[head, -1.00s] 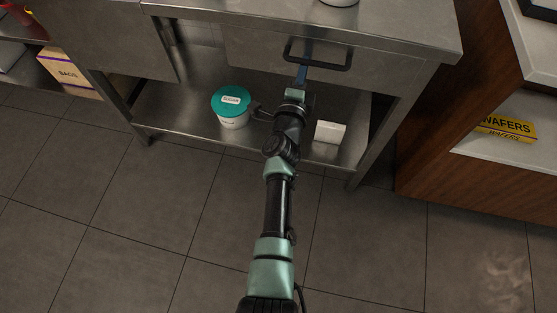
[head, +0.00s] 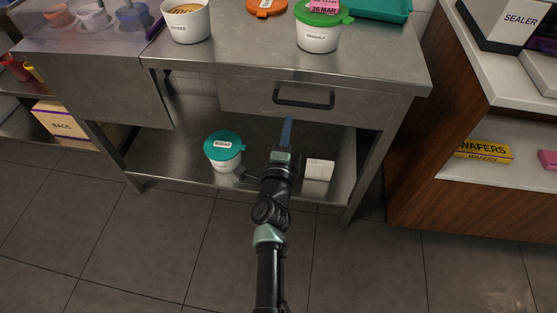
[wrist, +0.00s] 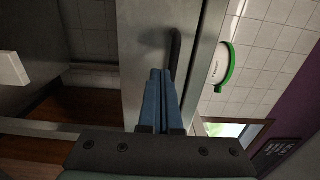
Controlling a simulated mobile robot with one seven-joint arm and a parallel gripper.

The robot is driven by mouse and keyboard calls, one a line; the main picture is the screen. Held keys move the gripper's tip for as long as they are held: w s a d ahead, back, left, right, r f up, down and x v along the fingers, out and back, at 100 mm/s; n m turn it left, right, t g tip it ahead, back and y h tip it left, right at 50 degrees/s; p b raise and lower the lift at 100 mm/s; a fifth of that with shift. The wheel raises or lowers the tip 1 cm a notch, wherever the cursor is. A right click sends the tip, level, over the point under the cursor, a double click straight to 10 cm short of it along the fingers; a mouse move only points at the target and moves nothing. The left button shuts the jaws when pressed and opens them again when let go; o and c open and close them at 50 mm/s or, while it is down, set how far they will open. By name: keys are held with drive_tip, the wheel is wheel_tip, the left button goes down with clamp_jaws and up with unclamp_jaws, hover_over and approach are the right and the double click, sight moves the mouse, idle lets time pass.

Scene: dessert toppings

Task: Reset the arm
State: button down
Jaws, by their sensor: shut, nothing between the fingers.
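My gripper (head: 288,133) is shut and empty in the head view, its blue fingers pointing up toward the steel table. It is in front of the table's drawer (head: 240,95), below the black drawer handle (head: 304,97) and apart from it in this view. The drawer looks closed. In the wrist view my gripper (wrist: 161,75) shows its blue fingers together, with the dark handle (wrist: 175,50) just past the tips.
The lower shelf holds a teal-lidded tub (head: 224,150) and a white block (head: 319,169) on either side of my arm. On the tabletop stand a green-lidded tub (head: 318,38) and a white bowl (head: 187,24). A wooden counter (head: 410,195) is to the right. The floor in front is clear.

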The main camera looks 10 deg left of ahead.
drive_tip(key=s+p, duration=0.1)
drive_tip(key=s, duration=0.6)
drive_tip(key=shift+f+p, duration=0.25)
drive_tip(key=shift+p, duration=0.05)
wheel_tip(320, 180, up, 30)
drive_tip(key=w+a+n+t+y, duration=0.2)
drive_tip(key=w+n+t+y, duration=0.15)
drive_tip(key=n, duration=0.65)
drive_tip(key=s+d+r+n+t+h+p, duration=0.1)
drive_tip(key=s+d+r+n+t, duration=0.15)
drive_tip(key=s+r, duration=0.55)
drive_tip(key=s+d+r+n+t+h, duration=0.1)
drive_tip(key=s+d+r+n, duration=0.3)
drive_tip(key=r, duration=0.8)
drive_tip(key=s+d+r+n+t+h+p, duration=0.1)
drive_tip(key=s+d+r+n+t+h, duration=0.1)
drive_tip(key=s+r, duration=0.7)
wheel_tip(320, 180, up, 16)
drive_tip(key=w+p, duration=0.2)
drive_tip(key=p, duration=1.3)
drive_tip(key=shift+w+a+r, duration=0.15)
drive_tip(key=shift+w+a, duration=0.05)
drive_tip(key=shift+a, duration=0.1)
